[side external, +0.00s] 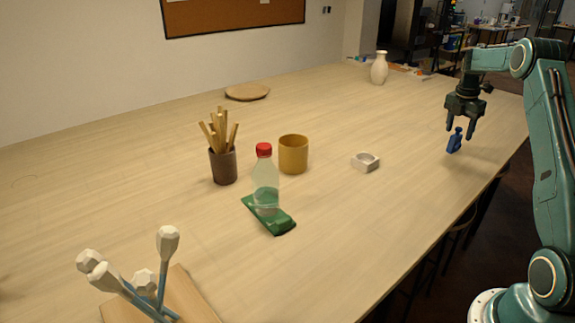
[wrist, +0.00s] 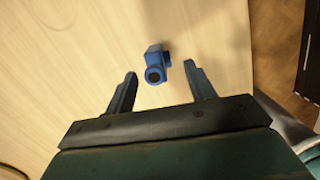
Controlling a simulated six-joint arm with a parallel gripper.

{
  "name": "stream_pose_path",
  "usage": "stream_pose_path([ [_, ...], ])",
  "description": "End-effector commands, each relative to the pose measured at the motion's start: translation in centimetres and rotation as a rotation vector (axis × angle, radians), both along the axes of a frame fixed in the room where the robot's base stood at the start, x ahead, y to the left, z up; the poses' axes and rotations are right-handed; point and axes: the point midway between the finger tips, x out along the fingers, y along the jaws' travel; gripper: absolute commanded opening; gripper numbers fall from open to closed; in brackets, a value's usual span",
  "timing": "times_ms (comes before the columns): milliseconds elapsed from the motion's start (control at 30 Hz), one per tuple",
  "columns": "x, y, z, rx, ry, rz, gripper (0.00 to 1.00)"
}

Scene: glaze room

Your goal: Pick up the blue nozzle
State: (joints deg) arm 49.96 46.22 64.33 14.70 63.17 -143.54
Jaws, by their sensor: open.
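The blue nozzle (side external: 455,141) stands on the wooden table near its right edge in the side external view. It also shows in the wrist view (wrist: 155,65), with a dark round opening facing the camera. My gripper (side external: 460,129) is open and empty, pointing down just above the nozzle. In the wrist view the gripper's two fingers (wrist: 162,86) are spread apart, and the nozzle lies between and slightly beyond their tips. I see no contact between the fingers and the nozzle.
A small whitish square dish (side external: 366,162) sits left of the nozzle. Farther left are a yellow cup (side external: 293,154), a bottle (side external: 265,180) on a green packet (side external: 279,220), and a brown holder of sticks (side external: 223,166). A vase (side external: 379,68) stands behind. Table around the nozzle is clear.

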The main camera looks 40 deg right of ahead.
Motion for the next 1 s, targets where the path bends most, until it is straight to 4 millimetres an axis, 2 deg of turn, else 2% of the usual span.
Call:
stream_pose_path([
  [433, -0.1, -0.2, -1.3, 0.001, 0.001, 0.0, 0.55],
  [800, -0.2, -0.8, -5.1, 0.001, 0.001, 0.0, 0.55],
  [1000, -0.2, -0.9, -5.8, 0.0, -0.001, 0.0, 0.55],
])
